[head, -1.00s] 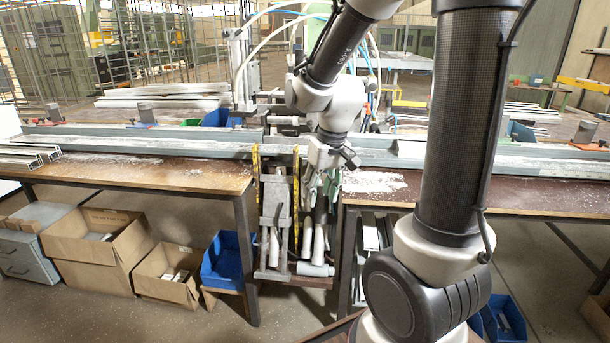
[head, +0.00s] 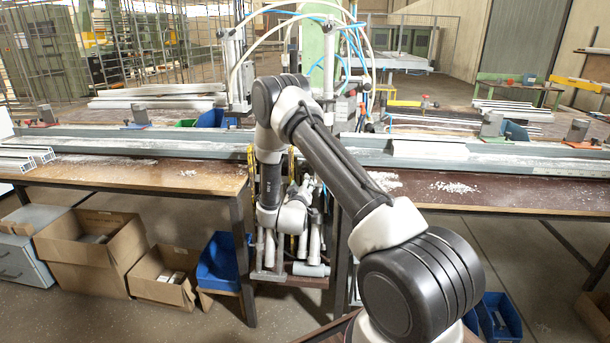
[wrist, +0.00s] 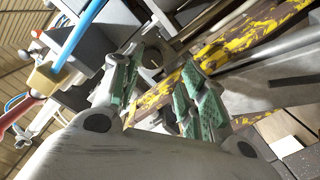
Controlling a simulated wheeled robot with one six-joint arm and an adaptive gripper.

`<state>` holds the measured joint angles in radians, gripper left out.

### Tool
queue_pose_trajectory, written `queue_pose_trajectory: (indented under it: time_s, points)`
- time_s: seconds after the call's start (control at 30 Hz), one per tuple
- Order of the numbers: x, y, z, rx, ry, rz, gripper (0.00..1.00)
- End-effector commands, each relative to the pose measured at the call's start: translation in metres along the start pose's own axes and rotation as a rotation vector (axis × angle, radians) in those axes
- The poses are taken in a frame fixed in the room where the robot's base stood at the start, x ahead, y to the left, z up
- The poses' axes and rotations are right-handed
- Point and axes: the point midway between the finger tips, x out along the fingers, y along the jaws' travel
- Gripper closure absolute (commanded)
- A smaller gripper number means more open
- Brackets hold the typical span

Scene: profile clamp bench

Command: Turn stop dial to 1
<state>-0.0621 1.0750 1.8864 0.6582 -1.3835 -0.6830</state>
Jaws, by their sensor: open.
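My gripper (wrist: 155,75) is open in the wrist view, with green pads on both fingers and nothing clearly held between them. In the head view it is not clearly seen; my bent arm covers the gap between the two benches. I cannot pick out the stop dial or its numbers in either view. A curved grey-brown part shows just beyond the fingertips in the wrist view, but I cannot tell what it is. The clamp machine (head: 329,110) stands at the middle of the bench, its lower front partly hidden by my arm.
A worn yellow bar (wrist: 255,35) runs close past the fingers in the wrist view, with a blue hose (wrist: 82,32) at upper left. A long metal rail (head: 150,143) crosses the benches. Cardboard boxes (head: 82,262) and a blue bin (head: 220,265) sit below left.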

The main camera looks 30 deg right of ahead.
Motion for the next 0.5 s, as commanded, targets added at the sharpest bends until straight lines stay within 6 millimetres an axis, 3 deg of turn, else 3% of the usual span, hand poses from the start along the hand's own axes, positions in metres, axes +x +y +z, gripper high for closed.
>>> queue_pose_trajectory:
  time_s: [0.17, 0.5]
  points:
    - [0.011, 0.009, -0.008, -0.015, 0.033, 0.039, 0.58]
    - [0.065, 0.01, -0.009, -0.014, 0.031, 0.036, 0.58]
